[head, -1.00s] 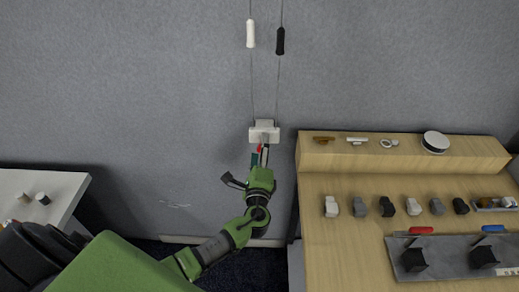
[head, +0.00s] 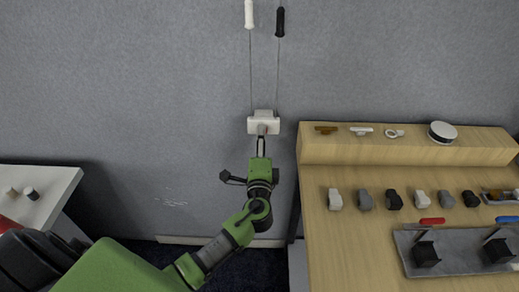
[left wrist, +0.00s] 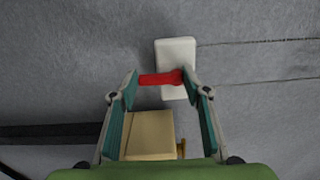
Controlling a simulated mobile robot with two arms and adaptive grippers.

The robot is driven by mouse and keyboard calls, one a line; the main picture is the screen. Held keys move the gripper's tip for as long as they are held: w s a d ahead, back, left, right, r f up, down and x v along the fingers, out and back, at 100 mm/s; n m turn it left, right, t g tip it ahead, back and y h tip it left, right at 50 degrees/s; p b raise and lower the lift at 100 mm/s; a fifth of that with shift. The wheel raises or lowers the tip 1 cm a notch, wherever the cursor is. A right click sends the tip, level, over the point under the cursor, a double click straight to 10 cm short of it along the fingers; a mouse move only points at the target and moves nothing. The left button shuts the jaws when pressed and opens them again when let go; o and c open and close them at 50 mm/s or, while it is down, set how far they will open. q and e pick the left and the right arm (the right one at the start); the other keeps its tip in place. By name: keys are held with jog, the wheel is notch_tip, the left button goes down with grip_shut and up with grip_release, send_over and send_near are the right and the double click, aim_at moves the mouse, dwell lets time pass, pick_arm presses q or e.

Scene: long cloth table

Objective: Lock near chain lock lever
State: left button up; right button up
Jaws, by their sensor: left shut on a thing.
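The white chain lock box (head: 263,123) is fixed to the grey wall, with two cords running up from it. The box also shows in the left wrist view (left wrist: 175,55), with the red lever (left wrist: 160,79) in front of it. My left gripper (head: 261,142) is at the box from below. In the left wrist view its fingers (left wrist: 160,82) are shut on the red lever, one at each end. In the head view the lever is hidden. My right gripper is not in view.
A white handle (head: 249,14) and a black handle (head: 280,21) hang on the cords above. A wooden table (head: 350,240) with several small parts stands to the right, close to my left arm. A white table (head: 45,185) stands at the left.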

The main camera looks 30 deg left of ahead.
pick_arm(q)
jog(key=shift+d+n, duration=0.1)
jog(key=shift+n, duration=0.2)
jog(key=o, duration=1.1)
jog(key=v, duration=1.2)
